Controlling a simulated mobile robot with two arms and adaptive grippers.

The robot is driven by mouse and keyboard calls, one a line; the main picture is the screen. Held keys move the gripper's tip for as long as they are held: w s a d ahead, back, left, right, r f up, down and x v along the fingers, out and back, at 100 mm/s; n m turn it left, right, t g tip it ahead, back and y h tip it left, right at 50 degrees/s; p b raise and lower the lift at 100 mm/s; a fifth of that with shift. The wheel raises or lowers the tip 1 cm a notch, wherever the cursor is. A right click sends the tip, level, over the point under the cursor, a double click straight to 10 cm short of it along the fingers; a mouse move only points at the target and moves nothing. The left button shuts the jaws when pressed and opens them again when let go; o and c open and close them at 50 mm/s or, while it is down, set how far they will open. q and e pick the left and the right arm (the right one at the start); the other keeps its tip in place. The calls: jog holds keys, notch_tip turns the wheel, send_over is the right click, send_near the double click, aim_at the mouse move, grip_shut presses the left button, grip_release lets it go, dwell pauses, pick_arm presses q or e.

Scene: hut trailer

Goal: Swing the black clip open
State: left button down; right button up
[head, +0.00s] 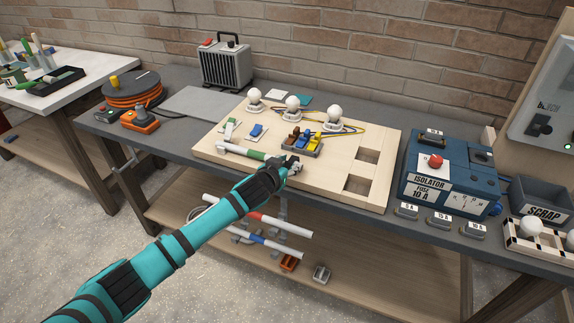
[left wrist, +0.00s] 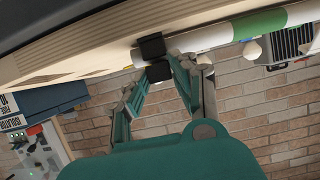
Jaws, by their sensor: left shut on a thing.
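The black clip (left wrist: 150,46) shows in the left wrist view as dark blocks around the end of a white tube with a green band (left wrist: 262,24). In the head view the tube (head: 238,150) lies along the front of the wooden board (head: 320,185). My left gripper (head: 289,166) is at the tube's right end, over the board's front edge, and hides much of the clip. In the left wrist view its fingers (left wrist: 158,80) close in on the lower black block. How far the clip is swung open I cannot tell. My right gripper is not in view.
White bulbs (head: 292,103) and a small tray of coloured parts (head: 302,147) stand on the board just behind the gripper. A blue isolator box (head: 450,180) is to the right. Striped tubes (head: 270,222) stick out below the bench.

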aim_at(294, 158)
pick_arm(q)
jog(key=shift+r+p, duration=0.3)
jog(key=shift+p, duration=0.25)
jog(key=r+g+p, duration=0.1)
jog(key=p, duration=0.2)
jog(key=r+g+y+p, duration=0.1)
jog(key=g+p, duration=0.1)
jog(key=p, duration=0.1)
jog(key=shift+w+d+p, duration=0.15)
jog(key=shift+w+p, duration=0.15)
jog(key=shift+w, duration=0.1)
jog(key=shift+w+g+p, duration=0.1)
jog(key=shift+g+p, duration=0.2)
jog(key=shift+w+d+g+y, duration=0.1)
jog(key=shift+w+g+y, duration=0.15)
jog(key=shift+g, duration=0.35)
jog(key=shift+w+d+r+g+y+b, duration=0.15)
jog(key=shift+g+y+b, duration=0.1)
jog(key=shift+g, duration=0.2)
jog(key=shift+w+a+r+g+y+b, duration=0.1)
jog(key=shift+g+b, duration=0.15)
jog(key=shift+g, duration=0.2)
